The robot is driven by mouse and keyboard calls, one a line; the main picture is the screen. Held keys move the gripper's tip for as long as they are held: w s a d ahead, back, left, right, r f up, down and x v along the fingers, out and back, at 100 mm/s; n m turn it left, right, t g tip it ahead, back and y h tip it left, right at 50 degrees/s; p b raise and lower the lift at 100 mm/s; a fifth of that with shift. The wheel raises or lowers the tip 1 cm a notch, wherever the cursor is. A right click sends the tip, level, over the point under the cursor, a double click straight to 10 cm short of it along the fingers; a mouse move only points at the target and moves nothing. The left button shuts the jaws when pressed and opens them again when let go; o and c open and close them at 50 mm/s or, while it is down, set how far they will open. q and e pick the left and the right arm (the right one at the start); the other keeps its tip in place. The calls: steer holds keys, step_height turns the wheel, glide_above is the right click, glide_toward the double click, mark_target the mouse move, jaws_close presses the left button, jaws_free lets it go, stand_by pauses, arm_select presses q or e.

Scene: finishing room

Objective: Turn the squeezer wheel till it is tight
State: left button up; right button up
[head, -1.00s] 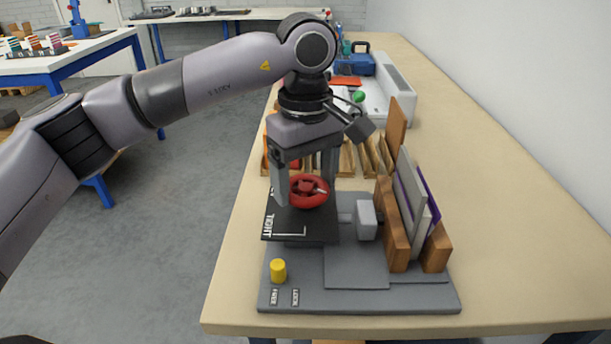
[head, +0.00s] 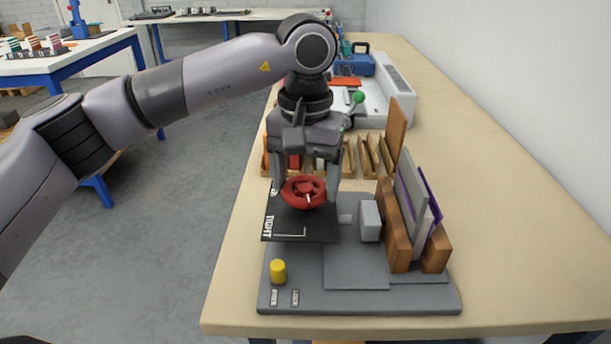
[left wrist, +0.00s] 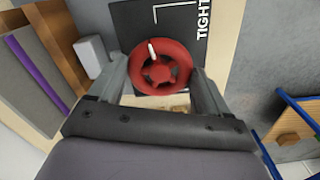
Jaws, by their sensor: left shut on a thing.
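The red squeezer wheel (head: 304,192) lies flat above a black plate (head: 283,229) marked TIGHT, on a grey base. A white pointer mark shows on the wheel's rim, on the side toward me. My left gripper (head: 305,190) comes down from above with one finger on each side of the wheel, shut on its rim. In the left wrist view the wheel (left wrist: 160,67) sits between the two fingers, with its white mark at the upper left and the plate (left wrist: 181,18) with the TIGHT label beyond. My right gripper is not in view.
A yellow knob (head: 278,271) stands on the base's front left near two small labels. A grey block (head: 370,220) and upright boards (head: 412,195) in wooden holders stand to the right. Wooden racks are behind. The bench's right side is clear.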

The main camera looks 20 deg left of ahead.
mark_target(305, 186)
arm_select(q)
steer(key=shift+r+m, duration=0.1)
steer(key=shift+m, duration=0.9)
steer(key=o, duration=1)
step_height(305, 186, up, 7)
steer(key=shift+r, duration=0.1)
